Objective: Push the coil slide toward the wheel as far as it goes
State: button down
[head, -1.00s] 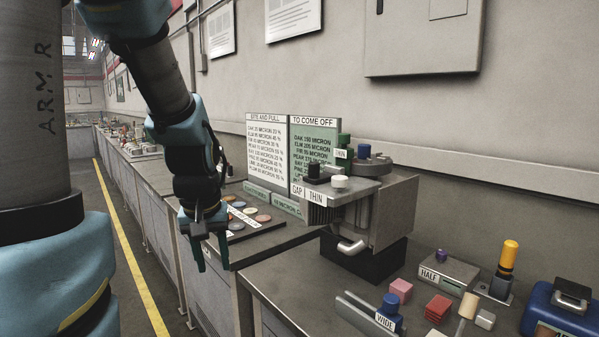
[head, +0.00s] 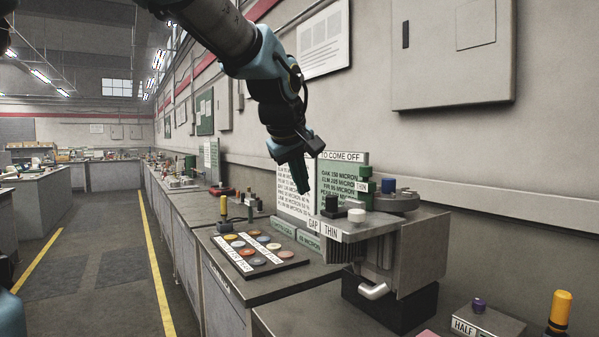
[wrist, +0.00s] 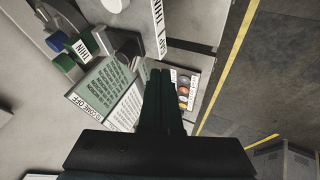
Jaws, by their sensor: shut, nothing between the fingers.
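The machine on the bench has a grey top plate (head: 372,226) with a label reading GAP and THIN on its front edge. On it stand a black knob (head: 331,205), a white knob (head: 356,215) and a green block (head: 366,180) tagged THIN. Behind them is a round grey disc (head: 400,203), likely the wheel, with a blue knob (head: 389,185). I cannot tell for sure which part is the coil slide. My gripper (head: 304,190) is shut and empty, pointing down, just left of and above the black knob, apart from the machine. The wrist view shows its fingers (wrist: 161,75) together.
Behind my gripper stand a white sign (head: 294,200) and a green sign (head: 343,178). A dark tray of coloured discs (head: 258,266) lies on the left bench. A grey block marked HALF (head: 488,327) and a yellow-topped post (head: 560,310) are at lower right.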

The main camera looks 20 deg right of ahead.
aim_at(330, 200)
jog(key=w+d+f+p, duration=0.2)
jog(key=d, duration=0.1)
jog(key=w+d+f+p, duration=0.1)
jog(key=d+f, duration=0.1)
jog(key=shift+d+f, duration=0.1)
jog(key=shift+d, duration=0.1)
jog(key=shift+w+d+f, duration=0.1)
jog(key=shift+d, duration=0.25)
jog(key=shift+d, duration=0.1)
jog(key=shift+w+d, duration=0.2)
jog(key=shift+d, duration=0.9)
jog(key=shift+a, duration=0.1)
